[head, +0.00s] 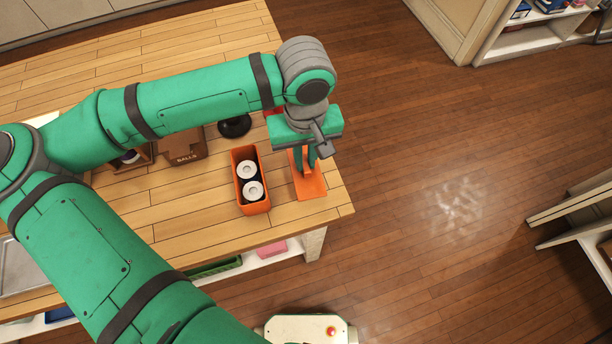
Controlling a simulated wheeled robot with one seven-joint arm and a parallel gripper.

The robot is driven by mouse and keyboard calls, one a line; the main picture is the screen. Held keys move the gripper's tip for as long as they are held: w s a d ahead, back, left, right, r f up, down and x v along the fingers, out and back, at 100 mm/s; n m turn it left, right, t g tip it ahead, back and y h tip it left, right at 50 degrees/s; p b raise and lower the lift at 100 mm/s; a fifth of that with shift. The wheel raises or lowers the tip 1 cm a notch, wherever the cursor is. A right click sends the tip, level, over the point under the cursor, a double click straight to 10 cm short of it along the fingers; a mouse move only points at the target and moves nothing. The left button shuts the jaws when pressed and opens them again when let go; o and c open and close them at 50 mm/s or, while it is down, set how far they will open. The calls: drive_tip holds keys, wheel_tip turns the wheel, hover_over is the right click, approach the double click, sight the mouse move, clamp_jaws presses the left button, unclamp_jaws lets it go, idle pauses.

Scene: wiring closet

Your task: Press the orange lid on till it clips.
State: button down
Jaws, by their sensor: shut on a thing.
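The orange lid (310,187) is a flat rectangular plate at the right end of the wooden table. My gripper (310,164) is above it, pointing down, with its fingers shut on the lid's upper middle part; the exact grip is partly hidden by the gripper body. An open orange box (263,207) stands just left of the lid. Two white round items (249,178) sit inside it, one behind the other. The lid is beside the box, not over it. I cannot tell whether the lid touches the table.
A brown box marked with letters (184,152) and a black round object (235,127) stand behind and left of the orange box. The wooden table (190,215) is clear in front and left of the orange box. Its right edge is close to the lid.

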sight(306, 163)
drive_tip(key=shift+r, duration=1.9)
drive_tip(key=shift+d, duration=0.1)
